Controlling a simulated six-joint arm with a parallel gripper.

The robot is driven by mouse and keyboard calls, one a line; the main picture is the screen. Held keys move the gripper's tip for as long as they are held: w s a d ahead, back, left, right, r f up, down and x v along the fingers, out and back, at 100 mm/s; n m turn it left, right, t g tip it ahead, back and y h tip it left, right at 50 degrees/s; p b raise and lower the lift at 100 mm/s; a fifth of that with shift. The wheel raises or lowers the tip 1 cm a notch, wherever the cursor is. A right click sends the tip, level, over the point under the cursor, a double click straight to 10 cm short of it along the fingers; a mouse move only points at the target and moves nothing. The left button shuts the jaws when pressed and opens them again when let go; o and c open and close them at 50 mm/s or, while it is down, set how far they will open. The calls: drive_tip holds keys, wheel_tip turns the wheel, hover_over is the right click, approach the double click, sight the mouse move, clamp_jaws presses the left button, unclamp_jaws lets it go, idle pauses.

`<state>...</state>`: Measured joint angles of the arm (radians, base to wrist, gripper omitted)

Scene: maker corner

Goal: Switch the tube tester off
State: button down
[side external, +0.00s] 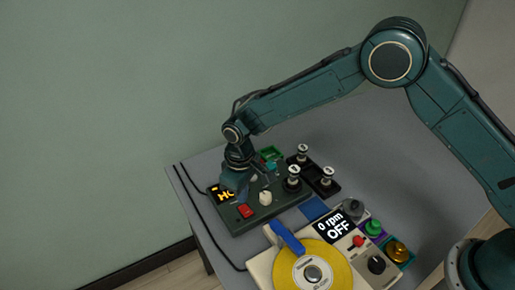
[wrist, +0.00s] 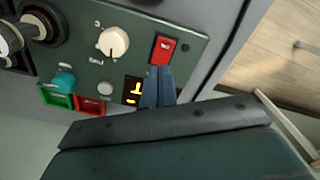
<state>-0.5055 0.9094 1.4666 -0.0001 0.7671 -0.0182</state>
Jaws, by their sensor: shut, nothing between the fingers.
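The tube tester (side external: 268,215) is a dark green box with a red rocker switch (side external: 245,211), a cream knob (side external: 265,198) and an amber-lit display (side external: 224,194), whose text is partly hidden by my gripper. In the wrist view the red switch (wrist: 163,49) is near the panel's edge, beside the cream knob (wrist: 113,42). My gripper (wrist: 160,69) is shut and empty, its blue fingertips at the near edge of the switch. I cannot tell whether they touch it. The fingers also cover part of the display (wrist: 132,86).
Tubes (side external: 303,154) stand in black holders behind and right of the tester. A cream machine with a yellow disc (side external: 340,270) and a display reading "0 rpm OFF" (side external: 336,226) stands in front. The grey table's left side is mostly clear.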

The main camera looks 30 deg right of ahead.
sight(244, 206)
wheel_tip(244, 206, up, 4)
drive_tip(key=shift+r, duration=0.1)
idle(0.6)
drive_tip(key=s+d+r+m+t, duration=0.1)
drive_tip(key=s+d+r, duration=0.4)
drive_tip(key=d+r, duration=0.45)
drive_tip(key=s+d+r+m+t, duration=0.2)
drive_tip(key=s+d+r, duration=0.2)
drive_tip(key=d+r, duration=0.55)
drive_tip(key=s+d+r+m+t, duration=0.1)
drive_tip(key=s+d+r, duration=0.1)
drive_tip(key=s, duration=0.8)
drive_tip(key=s+d+r+m+t, duration=0.1)
drive_tip(key=s+d, duration=0.4)
drive_tip(key=s, duration=0.6)
drive_tip(key=shift+d+r+m+t, duration=0.25)
drive_tip(key=shift+r+m, duration=0.25)
drive_tip(key=shift+r, duration=0.8)
